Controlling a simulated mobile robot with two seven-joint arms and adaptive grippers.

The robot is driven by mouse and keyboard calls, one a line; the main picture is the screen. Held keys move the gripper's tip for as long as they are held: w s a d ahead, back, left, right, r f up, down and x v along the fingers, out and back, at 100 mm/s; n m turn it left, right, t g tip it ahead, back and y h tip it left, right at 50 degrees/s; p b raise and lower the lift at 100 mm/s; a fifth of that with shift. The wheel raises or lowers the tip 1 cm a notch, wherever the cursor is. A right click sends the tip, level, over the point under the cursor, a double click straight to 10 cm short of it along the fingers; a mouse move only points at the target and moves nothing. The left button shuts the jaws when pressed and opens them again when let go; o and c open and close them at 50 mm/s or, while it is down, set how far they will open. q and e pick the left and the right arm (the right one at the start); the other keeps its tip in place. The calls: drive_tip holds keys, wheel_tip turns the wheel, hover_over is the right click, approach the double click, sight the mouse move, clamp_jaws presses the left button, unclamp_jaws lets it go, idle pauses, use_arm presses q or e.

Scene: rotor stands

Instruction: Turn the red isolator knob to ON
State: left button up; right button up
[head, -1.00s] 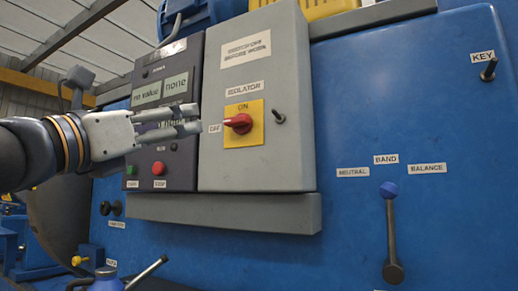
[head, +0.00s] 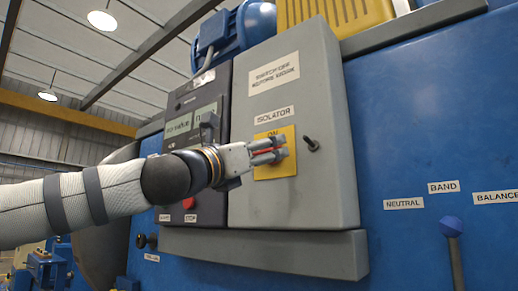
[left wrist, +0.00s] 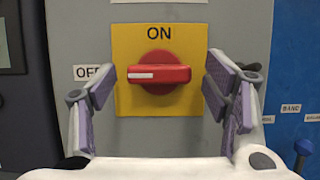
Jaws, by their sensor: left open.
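The red isolator knob (left wrist: 158,74) sits on a yellow plate (left wrist: 128,42) marked ON at the top, with an OFF label at its left. The knob's handle lies level, its white mark pointing left to OFF. My left gripper (left wrist: 160,88) is open, with one finger on each side of the knob and a visible gap to each. In the head view the left gripper (head: 283,150) is in front of the yellow plate (head: 268,171) and hides most of the knob. My right gripper is not in view.
The grey isolator box (head: 300,200) has a small dark handle (head: 312,144) just right of the plate. A dark control panel (head: 212,210) with a display and a red stop button (head: 189,203) stands left. A blue-knobbed lever (head: 451,227) is at the lower right.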

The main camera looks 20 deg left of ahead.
use_arm(q)
drive_tip(key=shift+w, duration=0.1)
drive_tip(key=c, duration=1.2)
drive_tip(key=shift+o, duration=0.2)
drive_tip(key=shift+m, duration=0.4)
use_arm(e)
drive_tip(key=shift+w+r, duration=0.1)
use_arm(q)
drive_tip(key=shift+w+a+r+m+g+h+p, duration=0.1)
drive_tip(key=shift+m+g+h+p, duration=0.9)
drive_tip(key=shift+m, duration=2.55)
drive_tip(key=shift+s+a+r+m+g+h+p, duration=0.15)
drive_tip(key=shift+m+g+h+p, duration=0.3)
drive_tip(key=shift+m+g, duration=2.15)
drive_tip(key=shift+w+a+r+m+g+h+p, duration=0.15)
drive_tip(key=shift+m+h+p, duration=0.6)
drive_tip(key=shift+m, duration=3.8)
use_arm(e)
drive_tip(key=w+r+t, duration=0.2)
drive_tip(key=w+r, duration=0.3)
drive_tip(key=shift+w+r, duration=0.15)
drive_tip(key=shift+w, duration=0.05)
